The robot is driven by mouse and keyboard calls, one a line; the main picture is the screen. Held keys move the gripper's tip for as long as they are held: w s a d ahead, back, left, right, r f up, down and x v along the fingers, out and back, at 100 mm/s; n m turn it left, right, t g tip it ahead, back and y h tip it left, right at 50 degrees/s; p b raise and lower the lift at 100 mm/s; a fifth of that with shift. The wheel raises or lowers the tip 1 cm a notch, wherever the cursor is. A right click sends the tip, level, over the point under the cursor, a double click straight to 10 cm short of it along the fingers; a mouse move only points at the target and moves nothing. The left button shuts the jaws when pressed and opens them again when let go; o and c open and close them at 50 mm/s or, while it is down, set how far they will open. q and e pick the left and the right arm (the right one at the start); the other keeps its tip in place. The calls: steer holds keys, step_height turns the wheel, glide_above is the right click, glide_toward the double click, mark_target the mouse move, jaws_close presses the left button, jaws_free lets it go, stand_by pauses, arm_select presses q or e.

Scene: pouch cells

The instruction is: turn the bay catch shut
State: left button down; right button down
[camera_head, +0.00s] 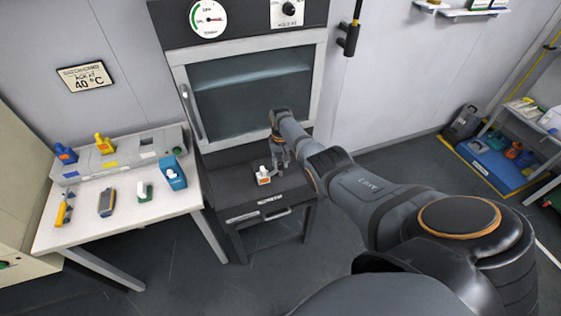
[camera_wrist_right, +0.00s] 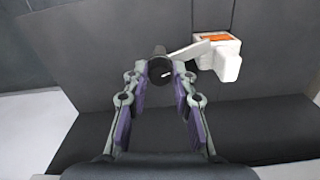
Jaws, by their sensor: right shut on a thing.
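A dark round knob (camera_wrist_right: 158,66) with a small white mark shows in the right wrist view; it appears to be the bay catch. My right gripper (camera_wrist_right: 161,76) is shut on this knob, one finger on each side. In the head view my right gripper (camera_head: 280,160) is over the dark bench below the oven window, and the knob is hidden there. A white block (camera_wrist_right: 228,58) with an orange label sits right beside the knob, and its pale arm reaches to the knob. The block also shows in the head view (camera_head: 264,176). My left gripper is not in view.
The oven door (camera_head: 250,95) stands behind the dark bench (camera_head: 228,193), which has a front handle. A white table (camera_head: 122,215) at left carries a grey rack (camera_head: 128,152), a blue holder (camera_head: 172,173) and small tools. Floor in front is clear.

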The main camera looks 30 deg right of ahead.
mark_target(281, 164)
steer(key=shift+m, duration=1.7)
steer(key=c, duration=1.1)
jaws_free()
steer(key=shift+r, duration=0.1)
step_height(281, 164, up, 12)
steer(key=shift+f, duration=0.1)
